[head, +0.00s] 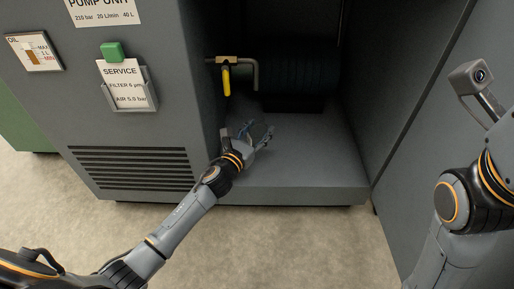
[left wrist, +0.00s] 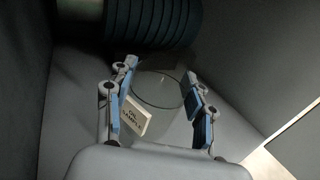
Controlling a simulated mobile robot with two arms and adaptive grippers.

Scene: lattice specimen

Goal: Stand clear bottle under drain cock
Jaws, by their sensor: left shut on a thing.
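The clear bottle (left wrist: 165,85) shows in the left wrist view as a see-through round shape with a tag (left wrist: 135,118) reading "OIL SAMPLE". My left gripper (left wrist: 160,100) is shut on it, with a blue-padded finger at each side. In the head view my left gripper (head: 257,136) is inside the cabinet's front opening, low over the grey floor; the bottle is hard to make out there. The brass drain cock (head: 226,62) with its yellow lever is above and slightly left of the gripper. I cannot tell whether the bottle touches the floor. My right gripper is out of view.
A dark ribbed cylinder (head: 297,75) lies at the back of the cabinet. The cabinet floor (head: 310,165) is bare to the right of the gripper. The left panel (head: 160,40) and right wall (head: 395,80) bound the opening. A service card (head: 127,84) hangs on the left panel.

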